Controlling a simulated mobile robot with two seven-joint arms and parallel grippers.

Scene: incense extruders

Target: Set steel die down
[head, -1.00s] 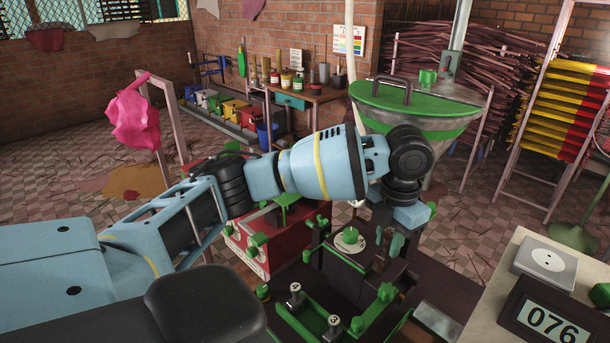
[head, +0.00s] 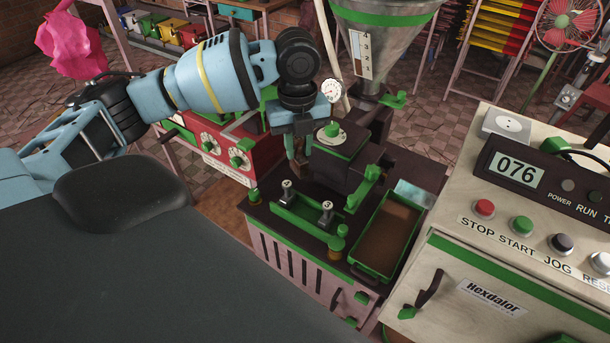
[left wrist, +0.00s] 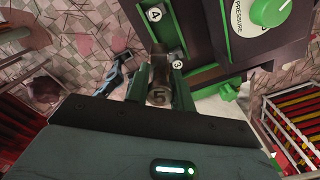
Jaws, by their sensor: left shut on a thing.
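My left gripper (head: 298,165) points down just behind the green die rack (head: 306,215) on the extruder's dark top. Two other steel dies stand upright in the rack, one at the left (head: 287,190) and one at the right (head: 327,210). Their labels 4 (left wrist: 155,14) and 3 (left wrist: 177,65) show in the wrist view. I cannot tell whether the held die touches anything. My right gripper is out of view.
The extruder's dark block with a green pressure knob (head: 331,131) stands close right of my gripper. A green-rimmed tray (head: 416,213) is at the right of the rack, then the control cabinet (head: 520,270). A red machine (head: 230,150) stands behind left.

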